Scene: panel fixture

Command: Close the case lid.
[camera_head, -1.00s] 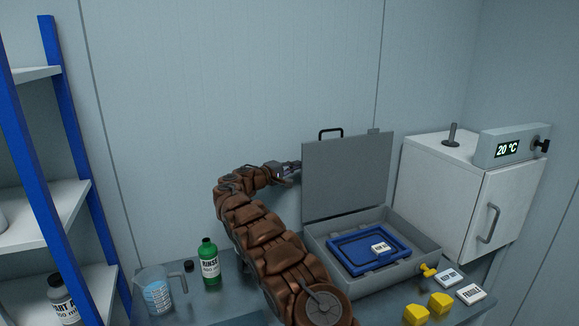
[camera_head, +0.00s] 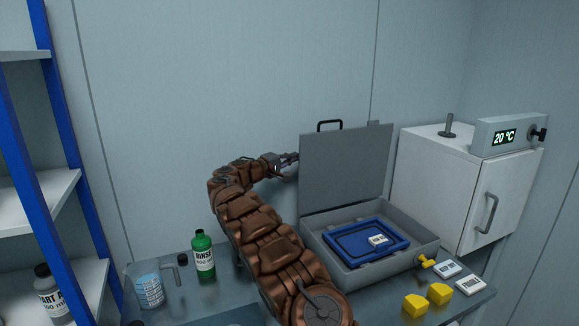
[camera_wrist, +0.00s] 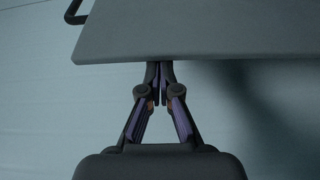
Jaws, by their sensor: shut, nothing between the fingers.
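The grey case (camera_head: 325,262) stands on the table with its lid (camera_head: 345,170) upright, open at the back. A black handle (camera_head: 329,126) sits on the lid's top edge. A blue tray (camera_head: 340,247) with a small white label lies inside the case. My gripper (camera_head: 294,158) is at the lid's left edge, its tips partly hidden by the lid. In the wrist view my gripper (camera_wrist: 160,72) is shut and empty, its fingertips at or just behind the lid's edge (camera_wrist: 190,50). I cannot tell whether they touch it.
A white cabinet (camera_head: 440,170) with a temperature display stands right of the case. Yellow blocks (camera_head: 427,300) and white tags (camera_head: 458,276) lie at the front right. A green bottle (camera_head: 203,256) and a beaker (camera_head: 149,290) stand left of my arm. A blue shelf (camera_head: 40,180) is far left.

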